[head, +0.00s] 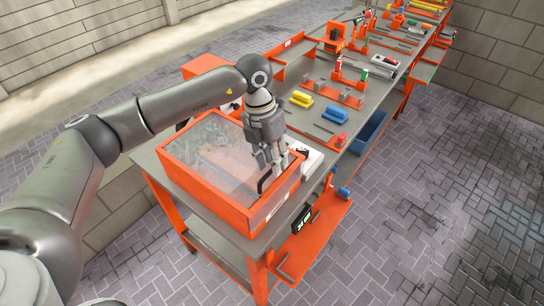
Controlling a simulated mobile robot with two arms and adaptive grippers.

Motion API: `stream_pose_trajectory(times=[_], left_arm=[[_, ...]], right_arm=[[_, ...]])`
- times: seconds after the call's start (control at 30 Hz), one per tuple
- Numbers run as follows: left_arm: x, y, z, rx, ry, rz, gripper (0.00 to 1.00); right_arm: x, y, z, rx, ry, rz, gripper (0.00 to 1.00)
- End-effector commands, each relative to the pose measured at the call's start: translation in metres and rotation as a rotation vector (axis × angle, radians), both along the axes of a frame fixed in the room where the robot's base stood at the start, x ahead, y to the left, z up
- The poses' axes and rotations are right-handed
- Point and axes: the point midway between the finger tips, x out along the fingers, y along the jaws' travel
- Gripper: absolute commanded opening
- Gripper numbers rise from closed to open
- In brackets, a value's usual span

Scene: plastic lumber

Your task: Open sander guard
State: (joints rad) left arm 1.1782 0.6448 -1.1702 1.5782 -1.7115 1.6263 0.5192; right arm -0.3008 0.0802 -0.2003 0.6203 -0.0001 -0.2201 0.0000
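The sander guard (205,185) is an orange box frame with a clear, hazy top panel on the near end of the grey workbench. It looks shut. A black handle (264,184) sticks up at its right side. My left gripper (275,170) points down over the right part of the guard, with its fingertips close beside the handle. The frame does not show whether the fingers touch the handle or close on it. The sander under the panel is mostly hidden by haze and by my gripper. My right gripper is not in view.
The workbench (322,160) runs to the back right, with yellow blocks (301,99), a blue block (333,114) and several hand tools. An orange side shelf (315,240) and a blue bin (368,132) sit lower on the right. The paved floor (450,190) to the right is clear.

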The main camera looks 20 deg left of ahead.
Motion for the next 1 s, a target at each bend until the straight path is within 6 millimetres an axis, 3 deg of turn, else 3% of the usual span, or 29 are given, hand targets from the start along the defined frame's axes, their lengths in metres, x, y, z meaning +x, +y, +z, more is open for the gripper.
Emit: stream_pose_trajectory(times=[0.37, 0.6, 1.0], left_arm=[[-0.0003, -0.0009, -0.006, 0.001, -0.001, -0.001, 0.31], [-0.0004, -0.001, -0.0057, 0.001, -0.001, -0.001, 0.0], [-0.0001, -0.0029, -0.0031, -0.005, 0.001, -0.001, 0.0]], right_arm=[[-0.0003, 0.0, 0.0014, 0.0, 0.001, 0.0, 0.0], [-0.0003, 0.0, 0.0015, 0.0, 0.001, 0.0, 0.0], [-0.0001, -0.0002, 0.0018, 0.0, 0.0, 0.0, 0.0]])
